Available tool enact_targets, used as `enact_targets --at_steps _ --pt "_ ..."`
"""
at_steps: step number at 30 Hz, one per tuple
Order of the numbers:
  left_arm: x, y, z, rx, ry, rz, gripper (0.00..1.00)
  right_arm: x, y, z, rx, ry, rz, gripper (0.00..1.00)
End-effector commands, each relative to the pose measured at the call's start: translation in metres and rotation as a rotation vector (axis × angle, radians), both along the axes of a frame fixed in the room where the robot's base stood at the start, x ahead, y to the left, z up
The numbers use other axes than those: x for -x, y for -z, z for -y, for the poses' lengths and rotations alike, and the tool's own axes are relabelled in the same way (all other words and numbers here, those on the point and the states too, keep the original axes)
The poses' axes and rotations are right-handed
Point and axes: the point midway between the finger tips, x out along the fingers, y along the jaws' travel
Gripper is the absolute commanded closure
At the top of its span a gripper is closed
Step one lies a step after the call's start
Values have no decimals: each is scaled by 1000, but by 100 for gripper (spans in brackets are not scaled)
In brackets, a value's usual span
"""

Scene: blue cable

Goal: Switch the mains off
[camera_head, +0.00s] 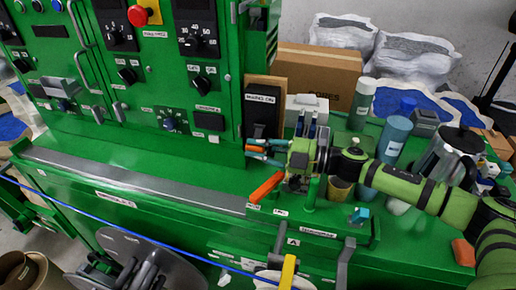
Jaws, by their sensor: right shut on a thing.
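The mains switch (262,103) is a black box with a white label, on a brown board at the right end of the green cabinet (165,90). Its label seems to read "MAINS ON", but the print is small. My right gripper (251,152) reaches in from the right, with teal, red-tipped fingers at the lower end of the switch. It is shut there, apparently on the switch's handle, which the fingers mostly hide. My left gripper is not in view.
An orange handle (266,187) lies just below my right gripper. Grey-blue canisters (393,138) and a metal pot (447,155) stand around my right arm. A blue cable (140,230) runs along the bench front. A red emergency button (138,15) is on the cabinet.

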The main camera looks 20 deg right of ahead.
Motion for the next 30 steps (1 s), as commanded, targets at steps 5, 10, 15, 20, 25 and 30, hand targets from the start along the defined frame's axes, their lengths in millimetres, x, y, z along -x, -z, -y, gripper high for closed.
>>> enact_targets --at_steps 5,10,15,20,25,30 --pt "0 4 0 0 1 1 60 -1 1 -1 30 -6 56 100" --pt "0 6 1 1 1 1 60 -2 2 0 46 -5 79 100" --pt "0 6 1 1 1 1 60 -2 2 0 50 -5 84 100" --pt "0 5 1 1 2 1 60 -2 2 0 50 -5 83 100" --pt "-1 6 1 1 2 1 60 -2 2 0 49 -3 82 58" --pt "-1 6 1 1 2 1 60 -2 2 1 50 -3 81 58"
